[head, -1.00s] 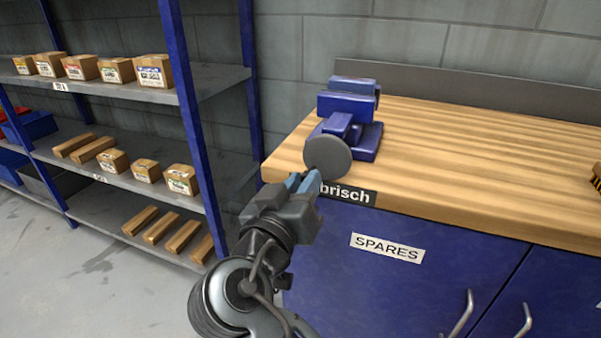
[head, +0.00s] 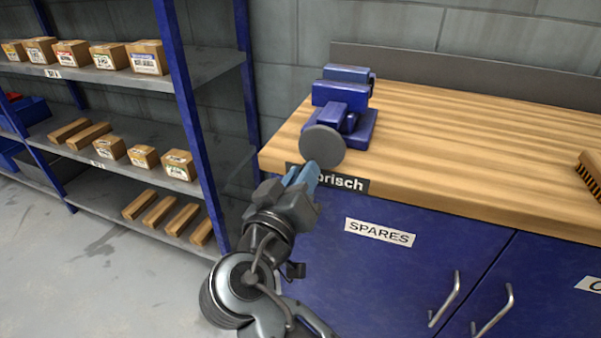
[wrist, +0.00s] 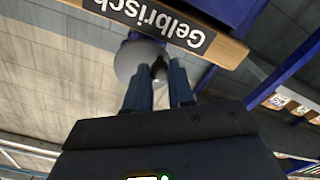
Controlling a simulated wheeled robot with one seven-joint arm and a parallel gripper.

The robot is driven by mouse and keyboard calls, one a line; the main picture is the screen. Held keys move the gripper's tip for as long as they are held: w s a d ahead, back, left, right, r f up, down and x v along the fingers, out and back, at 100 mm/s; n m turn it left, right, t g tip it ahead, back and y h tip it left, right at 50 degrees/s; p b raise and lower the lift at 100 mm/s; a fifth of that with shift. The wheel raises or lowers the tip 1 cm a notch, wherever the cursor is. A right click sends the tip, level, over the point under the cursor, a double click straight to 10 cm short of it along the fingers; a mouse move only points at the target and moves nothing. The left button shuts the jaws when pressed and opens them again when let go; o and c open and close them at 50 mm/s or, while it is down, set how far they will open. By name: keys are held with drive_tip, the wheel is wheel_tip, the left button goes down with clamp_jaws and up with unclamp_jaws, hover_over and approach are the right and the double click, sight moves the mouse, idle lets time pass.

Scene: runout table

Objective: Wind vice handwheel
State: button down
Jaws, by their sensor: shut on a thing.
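The blue vice (head: 342,95) stands on the left end of the wooden bench top. Its round grey handwheel (head: 323,146) faces the front edge and also shows in the wrist view (wrist: 126,62). My gripper (head: 305,172) is at the wheel's lower left in the head view. In the wrist view my gripper (wrist: 160,78) has its two blue fingers on either side of the wheel's dark handle (wrist: 160,67) and is shut on it. The fingers partly hide the handle's grip, and the handle is hidden in the head view.
The wooden bench top (head: 450,140) is clear right of the vice, up to a brush (head: 590,172). A black name plate (head: 345,182) is on the front edge, above blue cupboard doors (head: 380,275). A shelf rack (head: 180,110) with boxes stands at the left.

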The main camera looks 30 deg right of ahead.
drive_tip(key=c, duration=1.1)
unclamp_jaws()
drive_tip(key=shift+f, duration=0.1)
